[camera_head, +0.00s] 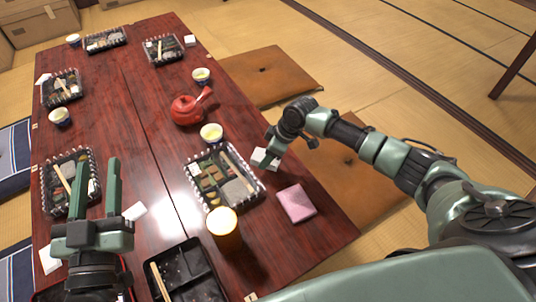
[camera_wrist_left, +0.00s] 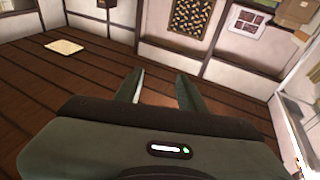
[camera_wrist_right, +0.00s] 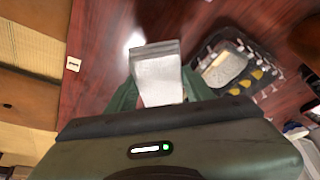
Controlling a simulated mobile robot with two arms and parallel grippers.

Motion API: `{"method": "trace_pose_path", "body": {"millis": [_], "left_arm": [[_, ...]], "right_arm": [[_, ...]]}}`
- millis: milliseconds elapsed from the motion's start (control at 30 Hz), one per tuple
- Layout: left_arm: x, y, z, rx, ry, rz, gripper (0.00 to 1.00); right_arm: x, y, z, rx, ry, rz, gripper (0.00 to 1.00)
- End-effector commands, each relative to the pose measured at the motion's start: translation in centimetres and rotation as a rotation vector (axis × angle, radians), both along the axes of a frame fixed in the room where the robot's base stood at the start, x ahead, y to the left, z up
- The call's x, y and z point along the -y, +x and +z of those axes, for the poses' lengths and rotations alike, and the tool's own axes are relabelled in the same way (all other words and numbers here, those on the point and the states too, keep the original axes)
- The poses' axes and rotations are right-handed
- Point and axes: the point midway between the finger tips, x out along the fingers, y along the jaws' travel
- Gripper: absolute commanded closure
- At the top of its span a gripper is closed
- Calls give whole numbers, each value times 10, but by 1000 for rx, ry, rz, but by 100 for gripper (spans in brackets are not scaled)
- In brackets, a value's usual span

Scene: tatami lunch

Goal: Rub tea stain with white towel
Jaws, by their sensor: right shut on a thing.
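My right gripper (camera_head: 268,158) is over the right side of the dark red table (camera_head: 140,95), shut on a small white towel (camera_head: 262,157). In the right wrist view the towel (camera_wrist_right: 160,78) sticks out between the fingers above the wood. Whether it touches the table I cannot tell. My left gripper (camera_head: 97,165) is raised over the left part of the table. In the left wrist view its fingers (camera_wrist_left: 160,90) are apart with nothing between them. I cannot make out a tea stain; bright glare lies on the wood.
A bento tray (camera_head: 258,190) and a tea cup (camera_head: 211,133) stand beside the right gripper. A red teapot (camera_head: 185,111) stands farther back. Floor cushions (camera_head: 262,75) lie to the right.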

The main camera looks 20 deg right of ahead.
Motion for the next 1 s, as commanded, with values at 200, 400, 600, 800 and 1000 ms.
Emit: {"method": "trace_pose_path", "body": {"millis": [200,400,600,800,1000], "left_arm": [[-2,3,-18,-100,27,6,61],[-4,3,-37,-194,51,12,61],[-8,1,-55,-288,76,17,61],[-11,-3,-74,-382,99,24,61],[-15,-8,-91,-472,121,29,61]], "right_arm": [[-1,0,5,0,0,-1,81],[-2,-1,8,-1,1,-2,81],[-2,-1,11,-1,1,-2,81],[-3,-1,14,1,1,-3,81],[-3,-1,17,1,1,-3,81]]}}
